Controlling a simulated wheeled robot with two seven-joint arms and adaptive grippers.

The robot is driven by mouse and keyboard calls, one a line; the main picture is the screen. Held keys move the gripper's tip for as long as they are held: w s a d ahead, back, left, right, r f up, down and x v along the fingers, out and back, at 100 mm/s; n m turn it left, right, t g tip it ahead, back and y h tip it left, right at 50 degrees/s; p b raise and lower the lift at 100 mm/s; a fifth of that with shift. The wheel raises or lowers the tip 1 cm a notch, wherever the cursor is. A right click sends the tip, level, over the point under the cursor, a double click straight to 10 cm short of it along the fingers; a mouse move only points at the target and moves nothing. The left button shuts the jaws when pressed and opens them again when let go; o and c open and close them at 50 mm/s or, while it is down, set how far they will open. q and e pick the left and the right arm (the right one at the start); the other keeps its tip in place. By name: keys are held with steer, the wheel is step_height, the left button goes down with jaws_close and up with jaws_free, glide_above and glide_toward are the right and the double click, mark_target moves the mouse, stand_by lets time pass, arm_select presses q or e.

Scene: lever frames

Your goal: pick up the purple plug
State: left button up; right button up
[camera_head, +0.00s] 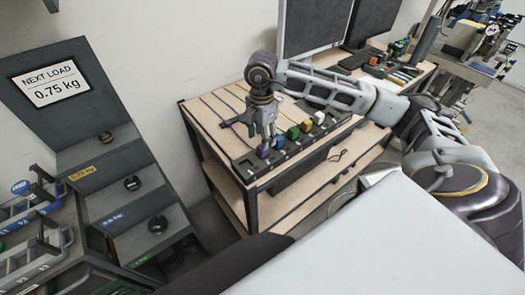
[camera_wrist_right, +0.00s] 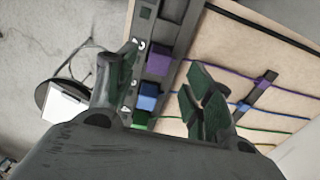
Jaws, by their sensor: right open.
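The purple plug (camera_head: 262,152) sits at the near end of a dark strip (camera_head: 245,170) on the wooden bench. In the wrist view the purple plug (camera_wrist_right: 157,62) shows between the two spread fingers, with the strip (camera_wrist_right: 172,30) running past it. My right gripper (camera_head: 266,137) is open and points down over the purple plug. It is empty, and the fingers (camera_wrist_right: 163,78) appear apart from the plug. How far they are above it I cannot tell. My left gripper is not in view.
Colored cables and a dark cable bar (camera_wrist_right: 262,88) lie on the bench. Monitors stand behind. A grey load stand (camera_head: 90,150) is at left.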

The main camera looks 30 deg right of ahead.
mark_target(261, 155)
steer(key=shift+f, duration=0.75)
steer(key=shift+f, duration=0.1)
steer(key=shift+s+f+p, duration=0.1)
steer(key=shift+f+p, duration=0.3)
steer(key=shift+f, duration=0.2)
steer(key=shift+d+f+p, duration=0.1)
steer(key=shift+f+p, duration=0.35)
steer(key=shift+f, duration=1.4)
steer(key=c, duration=1.1)
